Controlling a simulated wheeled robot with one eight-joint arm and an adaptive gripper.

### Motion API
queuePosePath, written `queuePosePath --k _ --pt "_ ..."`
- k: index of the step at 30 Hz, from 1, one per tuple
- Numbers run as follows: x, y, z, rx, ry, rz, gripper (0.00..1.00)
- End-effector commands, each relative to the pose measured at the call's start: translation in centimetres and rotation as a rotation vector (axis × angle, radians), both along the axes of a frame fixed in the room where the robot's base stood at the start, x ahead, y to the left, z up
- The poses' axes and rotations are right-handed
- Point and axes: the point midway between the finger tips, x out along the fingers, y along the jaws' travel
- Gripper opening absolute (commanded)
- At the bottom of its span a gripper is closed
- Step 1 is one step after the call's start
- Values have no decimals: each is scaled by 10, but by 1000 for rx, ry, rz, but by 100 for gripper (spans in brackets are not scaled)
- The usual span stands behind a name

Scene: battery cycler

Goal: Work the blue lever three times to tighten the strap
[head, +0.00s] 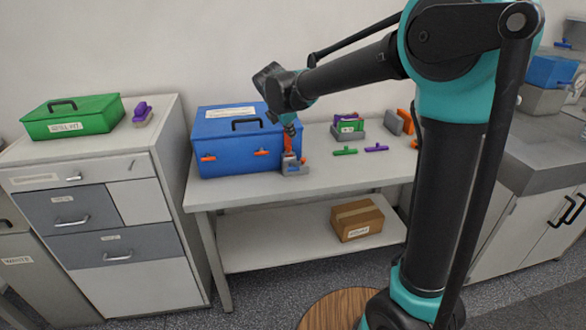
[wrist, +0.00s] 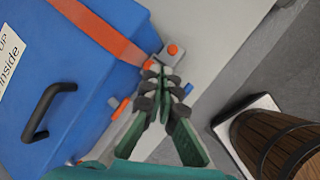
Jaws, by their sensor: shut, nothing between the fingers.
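A blue box (head: 225,145) with a black handle stands on the bench; it fills the left of the wrist view (wrist: 70,120). An orange strap (wrist: 105,35) crosses its top and runs to a small grey ratchet block (head: 295,168) at its right front corner. The block shows in the wrist view (wrist: 178,50) with an orange knob. A small blue piece, apparently the lever's end (wrist: 188,88), shows just right of my fingertips; the rest is hidden behind them. My gripper (wrist: 163,78) is shut and empty, over the block. In the head view my gripper (head: 291,127) points down there.
Green and purple clips (head: 345,151) and a small grey bin (head: 348,133) lie to the right on the bench. A drawer cabinet (head: 90,200) with a green case (head: 75,117) stands left. A brown carton (head: 357,218) is on the lower shelf. The bench front is clear.

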Motion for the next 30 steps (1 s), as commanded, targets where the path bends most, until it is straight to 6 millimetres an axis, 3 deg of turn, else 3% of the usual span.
queuePosePath --k 8,24,30 --pt "-1 0 -5 0 0 0 0" --pt "-17 -5 -67 0 0 0 0" --pt "-20 -6 -81 0 0 0 0"
